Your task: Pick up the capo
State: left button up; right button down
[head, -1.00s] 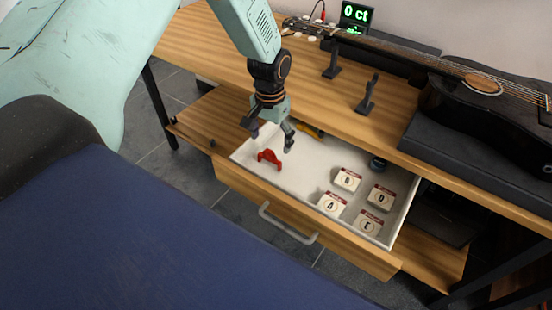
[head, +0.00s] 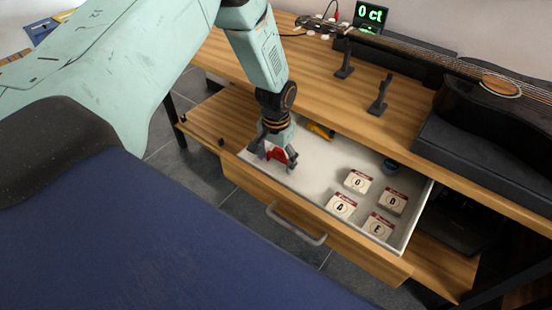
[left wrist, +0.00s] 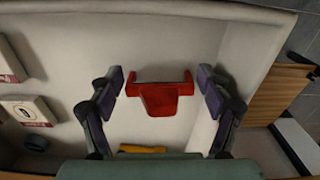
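The red capo (head: 277,154) lies in the left end of the open drawer (head: 310,176). My left gripper (head: 276,160) is lowered over it and partly hides it in the head view. In the left wrist view the capo (left wrist: 160,95) sits between the two spread fingers of the left gripper (left wrist: 160,88). My right gripper is not in view.
Several small string packets (head: 357,181) lie in the right part of the drawer. A yellow tool (head: 320,131) and a dark round item (head: 391,166) lie along its back. A black guitar (head: 500,110) and stands (head: 379,95) are on the bench above. The drawer's walls are close around my gripper.

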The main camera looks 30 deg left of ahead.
pick_arm(q)
jog(key=shift+s+r, duration=0.1)
jog(key=shift+c, duration=1.4)
jog(key=c, duration=0.5)
notch_tip(320, 180, up, 10)
jog(key=p, duration=0.2)
jog(key=shift+p, duration=0.3)
